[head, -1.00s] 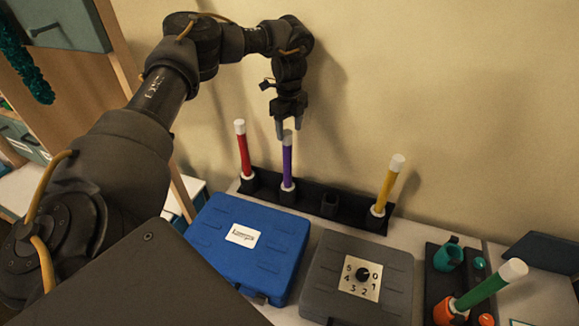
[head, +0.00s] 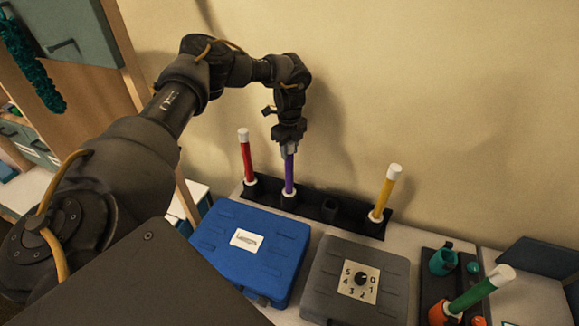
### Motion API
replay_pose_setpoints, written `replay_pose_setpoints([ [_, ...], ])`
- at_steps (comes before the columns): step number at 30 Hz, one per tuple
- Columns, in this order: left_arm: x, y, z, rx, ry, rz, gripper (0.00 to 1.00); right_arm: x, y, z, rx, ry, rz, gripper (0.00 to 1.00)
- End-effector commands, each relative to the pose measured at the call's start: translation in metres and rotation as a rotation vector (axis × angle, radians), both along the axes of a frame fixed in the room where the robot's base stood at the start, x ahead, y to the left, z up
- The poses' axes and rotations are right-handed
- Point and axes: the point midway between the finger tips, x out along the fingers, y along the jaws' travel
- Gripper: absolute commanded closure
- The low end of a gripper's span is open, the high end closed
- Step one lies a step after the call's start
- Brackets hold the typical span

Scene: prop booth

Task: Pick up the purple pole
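The purple pole (head: 289,176) stands upright in the black rack (head: 315,207) against the wall, in the second socket from the left. My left gripper (head: 289,150) points down over it, with its fingers closed around the pole's top end; the white cap is hidden between them. The pole's lower end is still at its white collar in the rack. My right gripper is out of view.
A red pole (head: 246,160) stands just left and a yellow pole (head: 386,190) further right in the same rack, with an empty socket (head: 329,209) between. In front lie a blue case (head: 250,251) and a grey case (head: 334,287) with a dial. A green pole (head: 477,291) leans at right.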

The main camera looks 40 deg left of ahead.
Motion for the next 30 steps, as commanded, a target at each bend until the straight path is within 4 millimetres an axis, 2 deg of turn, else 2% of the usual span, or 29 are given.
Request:
replay_pose_setpoints([
  [1,0.000,0.000,0.000,0.000,0.000,0.000,0.82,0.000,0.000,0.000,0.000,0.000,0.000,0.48],
  [5,0.000,0.000,0.000,0.001,0.000,0.000,0.99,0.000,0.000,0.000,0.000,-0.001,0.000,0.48],
  [6,0.000,0.000,0.000,0.001,0.000,0.000,1.00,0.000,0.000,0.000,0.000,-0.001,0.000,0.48],
  [14,0.000,0.000,0.000,0.001,-0.001,0.000,1.00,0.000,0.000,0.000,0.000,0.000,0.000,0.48],
  [19,0.001,0.000,0.007,0.000,-0.004,0.001,1.00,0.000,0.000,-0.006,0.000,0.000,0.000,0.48],
  [23,0.001,0.000,0.022,0.000,-0.004,0.002,1.00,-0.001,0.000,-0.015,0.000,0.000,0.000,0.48],
  [30,0.002,0.000,0.065,-0.001,-0.006,0.001,1.00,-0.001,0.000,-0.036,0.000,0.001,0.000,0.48],
])
